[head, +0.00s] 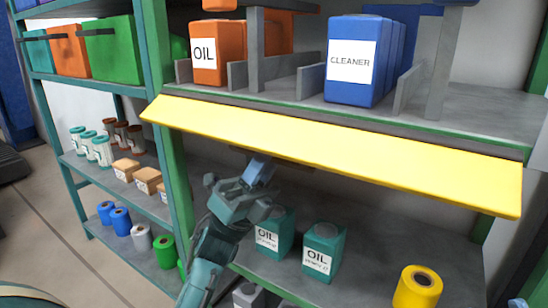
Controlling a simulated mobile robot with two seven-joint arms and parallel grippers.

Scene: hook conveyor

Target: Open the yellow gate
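The yellow gate (330,150) is a long panel along the front edge of the upper shelf. It slopes outward and down from that edge. My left gripper (259,168) is just below the gate's lower edge, left of its middle. Its tip points up and meets the yellow edge in the picture; I cannot tell whether they touch. Its fingers are too small and overlapped to tell open from shut. My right gripper is not in view.
Blue cleaner containers (352,60) and an orange oil container (217,52) stand above the gate. Teal oil cans (323,252) and a yellow roll (417,287) are below. A green post (173,130) and side shelves (85,165) are left.

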